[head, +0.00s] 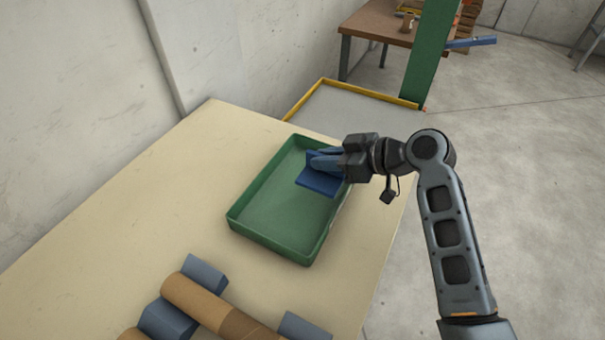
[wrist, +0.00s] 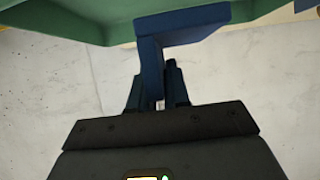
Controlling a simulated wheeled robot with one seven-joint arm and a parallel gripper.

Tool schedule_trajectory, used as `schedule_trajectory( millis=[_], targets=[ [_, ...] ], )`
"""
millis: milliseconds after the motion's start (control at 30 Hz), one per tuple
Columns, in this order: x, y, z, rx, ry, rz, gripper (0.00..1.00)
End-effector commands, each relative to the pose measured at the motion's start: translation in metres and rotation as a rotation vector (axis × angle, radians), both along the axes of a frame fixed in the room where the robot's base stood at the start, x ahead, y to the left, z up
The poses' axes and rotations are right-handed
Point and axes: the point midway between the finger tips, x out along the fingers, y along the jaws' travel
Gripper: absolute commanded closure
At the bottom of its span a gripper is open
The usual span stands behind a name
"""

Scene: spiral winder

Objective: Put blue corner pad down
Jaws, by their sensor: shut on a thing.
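The blue corner pad (head: 318,183) is held by my gripper (head: 328,160) over the far right part of a green tray (head: 240,222). In the wrist view the L-shaped blue corner pad (wrist: 182,24) sits between the fingers of my gripper (wrist: 158,85), which are shut on it. The green tray (wrist: 62,24) shows at the top of the wrist view, right by the pad. I cannot tell whether the pad touches the tray floor. The rest of the tray looks empty.
The tray stands on a pale table (head: 120,205). Brown rolls (head: 200,300) and blue-grey blocks (head: 205,273) lie at the near edge. A green post (head: 428,55), a yellow-edged platform (head: 345,108) and a brown workbench (head: 380,28) are behind.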

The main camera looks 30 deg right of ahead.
Motion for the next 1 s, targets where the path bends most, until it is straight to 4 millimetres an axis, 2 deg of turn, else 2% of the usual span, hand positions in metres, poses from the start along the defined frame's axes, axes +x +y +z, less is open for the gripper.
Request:
schedule_trajectory(
  millis=[100, 300, 433, 600, 700, 1000],
  targets=[
    [0.016, 0.018, -0.013, 0.001, 0.002, 0.004, 1.0],
    [0.032, 0.032, -0.027, -0.001, 0.001, 0.001, 1.0],
    [0.033, 0.034, -0.035, 0.001, 0.003, 0.0, 1.0],
    [0.033, 0.033, -0.059, 0.001, 0.003, 0.0, 1.0],
    [0.033, 0.033, -0.067, 0.001, 0.001, 0.0, 1.0],
    [0.033, 0.033, -0.069, 0.0, 0.0, 0.0, 1.0]
  ],
)
